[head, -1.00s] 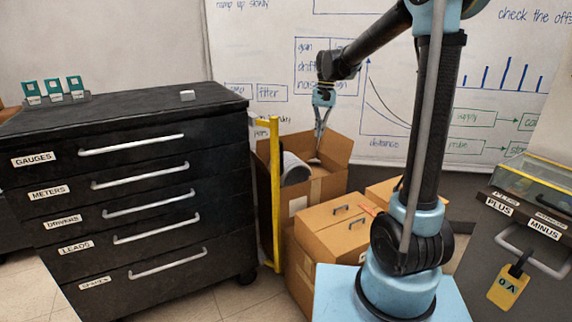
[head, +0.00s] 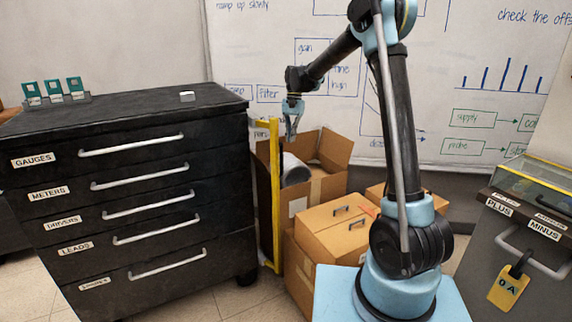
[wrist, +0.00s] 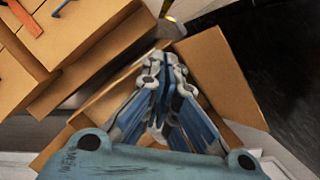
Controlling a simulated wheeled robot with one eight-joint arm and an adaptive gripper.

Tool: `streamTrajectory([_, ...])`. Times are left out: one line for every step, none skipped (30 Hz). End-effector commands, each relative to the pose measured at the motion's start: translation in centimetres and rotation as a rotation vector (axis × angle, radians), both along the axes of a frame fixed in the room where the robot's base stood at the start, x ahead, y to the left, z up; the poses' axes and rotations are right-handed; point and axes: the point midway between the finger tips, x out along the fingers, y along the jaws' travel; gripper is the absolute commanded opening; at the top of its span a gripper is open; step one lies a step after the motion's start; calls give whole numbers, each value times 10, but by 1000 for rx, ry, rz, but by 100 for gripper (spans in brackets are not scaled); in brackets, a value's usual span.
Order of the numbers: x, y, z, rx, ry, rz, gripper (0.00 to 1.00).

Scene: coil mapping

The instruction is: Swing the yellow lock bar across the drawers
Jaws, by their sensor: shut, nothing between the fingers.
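The yellow lock bar (head: 276,195) stands upright at the right front corner of the black drawer cabinet (head: 225,185), swung aside from the drawer fronts. A small yellow piece also shows at the top of the wrist view (wrist: 168,10). My gripper (head: 291,138) is shut and empty. It points down just right of the bar's top, apart from it in the picture, above the open cardboard box. In the wrist view my gripper (wrist: 160,62) has its fingers together over the box. The drawers are closed, with labels such as gauges, meters and leads.
The open cardboard box (head: 333,150) holds a grey rounded object (head: 294,170). Closed boxes (head: 338,225) stand in front of it. A grey cabinet (head: 525,245) with a yellow tag is at the right. The floor before the drawers is clear.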

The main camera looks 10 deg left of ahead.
Motion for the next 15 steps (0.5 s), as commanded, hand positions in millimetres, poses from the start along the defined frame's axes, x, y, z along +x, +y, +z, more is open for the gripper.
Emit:
streamTrajectory([0, 0, -1, 0, 0, 0, 0])
streamTrajectory([0, 0, -2, 0, 0, 0, 0])
streamTrajectory([-1, 0, -4, 0, 0, 0, 0])
streamTrajectory([-1, 0, -5, 0, 0, 0, 0])
streamTrajectory([-2, 0, -8, 0, 0, 0, 0])
streamTrajectory([-3, 1, -12, 0, 0, 0, 0])
streamTrajectory([-4, 1, -16, 0, 0, 0, 0])
streamTrajectory([-5, 1, -20, 0, 0, 0, 0])
streamTrajectory([-6, 1, -26, 0, 0, 0, 0])
streamTrajectory([-7, 2, -31, 0, 0, 0, 0])
streamTrajectory([-9, 2, -36, 0, 0, 0, 0])
streamTrajectory([-11, 2, -43, 0, 0, 0, 0])
streamTrajectory([-12, 3, -48, 0, 0, 0, 0])
streamTrajectory([-13, 3, -53, 0, 0, 0, 0])
streamTrajectory([-15, 3, -61, 0, 0, 0, 0])
